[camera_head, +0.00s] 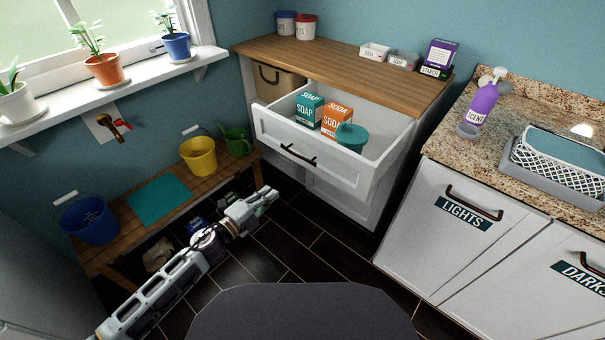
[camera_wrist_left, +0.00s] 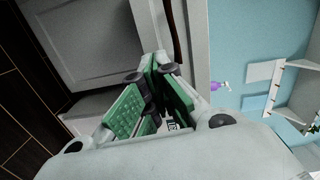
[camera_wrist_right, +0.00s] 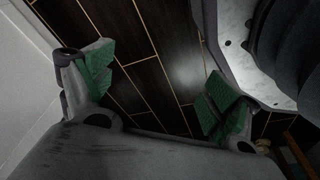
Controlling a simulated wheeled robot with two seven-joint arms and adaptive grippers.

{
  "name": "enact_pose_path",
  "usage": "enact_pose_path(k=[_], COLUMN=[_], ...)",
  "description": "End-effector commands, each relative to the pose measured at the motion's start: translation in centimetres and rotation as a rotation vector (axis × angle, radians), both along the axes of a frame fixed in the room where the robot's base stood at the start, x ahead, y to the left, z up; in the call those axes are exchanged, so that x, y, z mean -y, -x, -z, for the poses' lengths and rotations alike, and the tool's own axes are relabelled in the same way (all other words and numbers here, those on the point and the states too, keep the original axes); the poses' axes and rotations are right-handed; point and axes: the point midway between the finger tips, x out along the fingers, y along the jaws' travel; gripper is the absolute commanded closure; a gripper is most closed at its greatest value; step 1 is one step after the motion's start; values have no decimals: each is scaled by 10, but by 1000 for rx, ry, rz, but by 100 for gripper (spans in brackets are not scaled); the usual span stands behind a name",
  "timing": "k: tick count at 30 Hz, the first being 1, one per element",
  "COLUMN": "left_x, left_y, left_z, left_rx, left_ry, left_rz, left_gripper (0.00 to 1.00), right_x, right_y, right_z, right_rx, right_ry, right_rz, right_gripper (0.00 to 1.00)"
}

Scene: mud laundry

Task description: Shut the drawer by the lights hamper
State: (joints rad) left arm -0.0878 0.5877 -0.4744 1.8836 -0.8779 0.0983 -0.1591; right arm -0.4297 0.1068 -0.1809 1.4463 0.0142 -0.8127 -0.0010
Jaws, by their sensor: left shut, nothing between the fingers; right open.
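The white drawer (camera_head: 268,133) under the wooden counter stands pulled out, to the left of the white LIGHTS hamper (camera_head: 425,235). My right gripper (camera_wrist_right: 158,85) is open and empty above dark floor tiles.
A low wooden bench (camera_head: 193,195) with blue (camera_head: 88,220) and yellow (camera_head: 198,157) buckets runs along the left. The DARKS hamper (camera_head: 520,300) is at the right. Granite counter (camera_head: 470,125) carries a purple bottle (camera_head: 482,102). Dark floor (camera_head: 290,225) is free before the drawer.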

Motion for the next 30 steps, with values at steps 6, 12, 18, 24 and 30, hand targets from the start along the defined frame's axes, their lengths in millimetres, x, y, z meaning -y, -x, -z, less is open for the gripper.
enact_pose_path(k=[6, 12, 18, 24, 30], left_x=[16, 17, 17, 19, 26], left_y=[11, 11, 10, 7, -1], left_z=[-21, -22, -22, -22, -22], left_rx=[72, 74, 74, 74, 73], left_ry=[-29, -31, -30, -30, -29], left_rz=[55, 57, 56, 55, 55], left_gripper=[100, 100, 100, 100, 100], right_x=[-1, -1, -1, -1, -1], right_y=[-6, -6, -6, -6, -6], right_z=[-3, -4, -4, -3, -2], right_rx=[4, 4, 4, 5, 6], right_ry=[-1, -1, -1, -1, -1], right_rz=[0, 0, 0, 0, 1], right_gripper=[11, 11, 11, 11, 11])
